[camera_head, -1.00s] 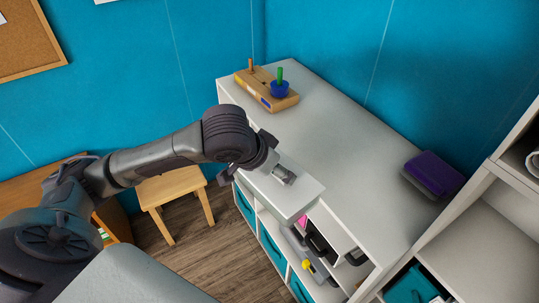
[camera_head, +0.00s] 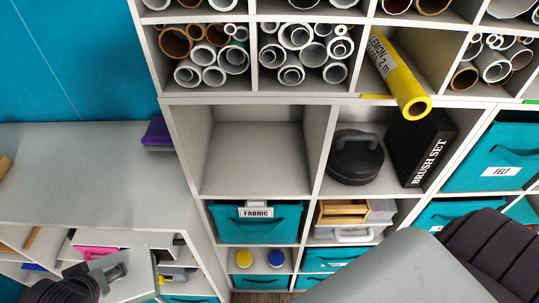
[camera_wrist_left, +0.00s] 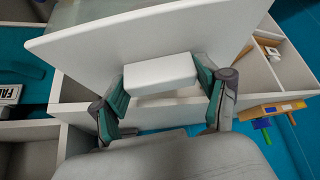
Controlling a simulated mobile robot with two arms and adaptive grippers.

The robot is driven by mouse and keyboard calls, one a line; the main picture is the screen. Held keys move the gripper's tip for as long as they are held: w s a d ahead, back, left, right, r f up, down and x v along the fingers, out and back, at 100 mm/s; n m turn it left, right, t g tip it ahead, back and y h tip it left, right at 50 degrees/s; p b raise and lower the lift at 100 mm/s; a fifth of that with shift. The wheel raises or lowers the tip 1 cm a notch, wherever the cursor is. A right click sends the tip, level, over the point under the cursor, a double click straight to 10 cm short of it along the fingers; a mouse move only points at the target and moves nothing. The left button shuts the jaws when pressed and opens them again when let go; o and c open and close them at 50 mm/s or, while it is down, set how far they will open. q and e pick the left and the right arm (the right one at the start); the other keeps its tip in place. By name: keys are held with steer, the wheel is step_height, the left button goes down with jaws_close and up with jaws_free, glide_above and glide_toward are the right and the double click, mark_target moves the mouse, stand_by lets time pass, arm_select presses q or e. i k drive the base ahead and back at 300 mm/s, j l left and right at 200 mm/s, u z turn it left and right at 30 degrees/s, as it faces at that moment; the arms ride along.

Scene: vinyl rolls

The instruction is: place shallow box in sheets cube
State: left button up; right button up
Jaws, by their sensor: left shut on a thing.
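The shallow box is a flat white box (camera_head: 138,278) with a raised block-shaped grip. It is at the lower left of the head view, tilted, in front of the low cabinet. My left gripper (camera_head: 112,272) is shut on this grip. In the left wrist view its two fingers (camera_wrist_left: 165,85) clasp the grip, and the broad white face of the box (camera_wrist_left: 150,35) spreads behind it. I see no label reading "sheets". An empty open cube (camera_head: 255,160) is in the tall shelf, above the fabric bin. My right gripper is out of view.
The tall shelf holds rolls (camera_head: 300,55) above, a yellow roll (camera_head: 405,85) sticking out, a round black case (camera_head: 354,158) and a brush set box (camera_head: 420,150). Teal bins (camera_head: 255,228) fill lower cubes. The low cabinet top (camera_head: 85,175) is mostly clear, with a purple item (camera_head: 157,132).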

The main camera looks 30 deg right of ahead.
mark_target(256, 171)
steer(key=k+l, duration=0.15)
steer(key=l, duration=0.25)
steer(key=k+l+z, duration=0.1)
steer(key=l, duration=0.35)
steer(key=k+l, duration=0.15)
steer(key=l, duration=0.25)
steer(key=k+l, duration=0.15)
steer(key=l, duration=0.3)
steer(key=k+l+z, duration=0.1)
steer(key=l, duration=0.3)
steer(key=i+l, duration=0.35)
steer(key=l, duration=0.15)
